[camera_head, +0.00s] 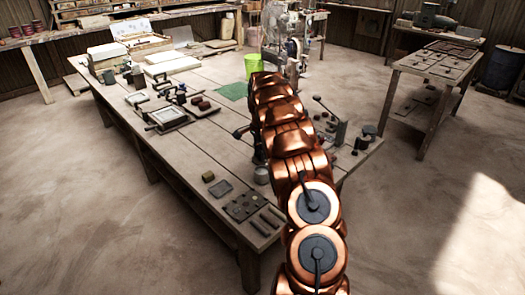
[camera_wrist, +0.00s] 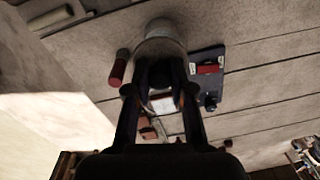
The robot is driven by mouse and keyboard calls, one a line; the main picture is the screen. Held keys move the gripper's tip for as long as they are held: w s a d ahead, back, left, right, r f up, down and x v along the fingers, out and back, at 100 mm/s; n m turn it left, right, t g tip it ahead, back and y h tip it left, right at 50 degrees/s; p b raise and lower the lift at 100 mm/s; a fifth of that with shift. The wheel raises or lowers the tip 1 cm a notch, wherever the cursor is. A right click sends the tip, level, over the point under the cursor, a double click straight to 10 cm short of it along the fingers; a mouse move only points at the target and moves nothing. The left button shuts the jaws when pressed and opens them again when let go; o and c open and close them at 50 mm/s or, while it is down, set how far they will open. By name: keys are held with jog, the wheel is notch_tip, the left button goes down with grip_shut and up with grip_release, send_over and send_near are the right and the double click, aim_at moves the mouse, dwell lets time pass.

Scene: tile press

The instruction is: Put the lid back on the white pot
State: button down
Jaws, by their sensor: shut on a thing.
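My gripper (camera_wrist: 161,75) shows in the wrist view, its dark fingers closed in on a small dark part that looks like the lid's knob. A pale grey round thing (camera_wrist: 163,30) is right at the fingertips; it looks like the lid, but the fingers hide part of it. In the head view a small grey round piece (camera_head: 262,175) shows low beside my arm, over the table's near part. My arm hides most of the gripper there. I cannot make out the white pot for sure in either view.
The long wooden table (camera_head: 185,165) holds a framed press (camera_head: 168,118), a green mat (camera_head: 232,91) and a lime bucket (camera_head: 252,65). A dark tray (camera_head: 243,207) and several small bars lie at the near corner. A side bench (camera_head: 435,66) stands right, with open floor between.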

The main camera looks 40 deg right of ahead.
jog(key=shift+s+d+f+m, duration=0.1)
jog(key=shift+s+d+m, duration=0.2)
jog(key=shift+d, duration=0.35)
jog(key=shift+f+b, duration=0.65)
jog(key=shift+f, duration=2.35)
jog(key=shift+a+f, duration=0.1)
jog(key=shift+w, duration=0.4)
jog(key=shift+w+r, duration=0.1)
jog(key=shift+r, duration=0.35)
jog(key=shift+f+b, duration=0.25)
jog(key=shift+b, duration=0.25)
jog(key=c, duration=0.9)
grip_release()
jog(key=shift+c, duration=0.2)
jog(key=shift+o, duration=0.2)
